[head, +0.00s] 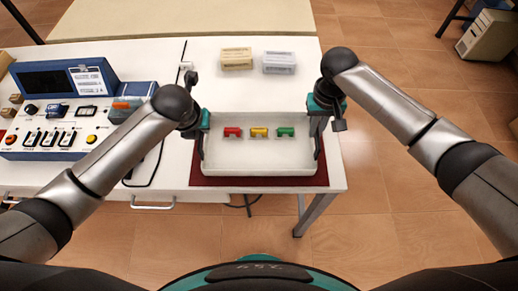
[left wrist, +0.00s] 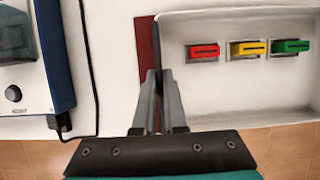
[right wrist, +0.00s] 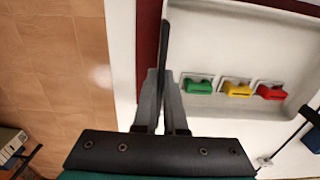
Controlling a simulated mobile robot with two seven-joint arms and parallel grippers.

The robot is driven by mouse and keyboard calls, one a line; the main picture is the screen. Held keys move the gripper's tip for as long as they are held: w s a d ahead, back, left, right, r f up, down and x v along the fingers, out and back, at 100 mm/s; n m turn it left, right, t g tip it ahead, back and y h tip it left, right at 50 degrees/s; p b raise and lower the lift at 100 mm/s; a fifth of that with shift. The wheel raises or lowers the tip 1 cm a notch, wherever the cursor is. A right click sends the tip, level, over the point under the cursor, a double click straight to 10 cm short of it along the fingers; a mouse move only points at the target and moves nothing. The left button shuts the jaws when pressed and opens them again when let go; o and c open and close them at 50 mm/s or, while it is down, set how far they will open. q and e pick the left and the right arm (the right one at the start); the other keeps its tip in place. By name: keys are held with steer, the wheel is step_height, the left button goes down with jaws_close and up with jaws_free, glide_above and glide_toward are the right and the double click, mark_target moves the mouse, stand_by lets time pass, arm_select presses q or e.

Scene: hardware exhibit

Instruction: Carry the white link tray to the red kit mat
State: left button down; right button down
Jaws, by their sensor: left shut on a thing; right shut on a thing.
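The white link tray (head: 260,169) holds a red link (head: 232,132), a yellow link (head: 259,132) and a green link (head: 285,132) in a row. It is over the red kit mat (head: 255,182), whose edges show around its front and sides; I cannot tell whether it rests on the mat. My left gripper (head: 202,145) is shut on the tray's left wall, also seen in the left wrist view (left wrist: 159,85). My right gripper (head: 318,142) is shut on the right wall, also seen in the right wrist view (right wrist: 162,75).
A blue control panel (head: 62,100) with switches stands on the table's left, with a black cable (head: 160,160) beside the tray. Two small boxes, one yellowish (head: 236,59) and one grey (head: 279,62), sit behind the tray. The table (head: 335,170) ends close to the mat's front and right.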

arm_select(q)
steer(key=shift+f+b, duration=0.35)
steer(key=shift+f, duration=0.1)
arm_select(e)
steer(key=shift+f, duration=0.45)
arm_select(q)
steer(key=c, duration=1)
jaws_free()
arm_select(e)
steer(key=c, duration=1)
jaws_free()
arm_select(q)
steer(key=v, duration=1.1)
steer(key=shift+s+r, duration=0.25)
steer(key=shift+r, duration=0.15)
arm_select(e)
steer(key=shift+r, duration=0.1)
step_height(320, 180, up, 12)
steer(key=shift+f, duration=0.1)
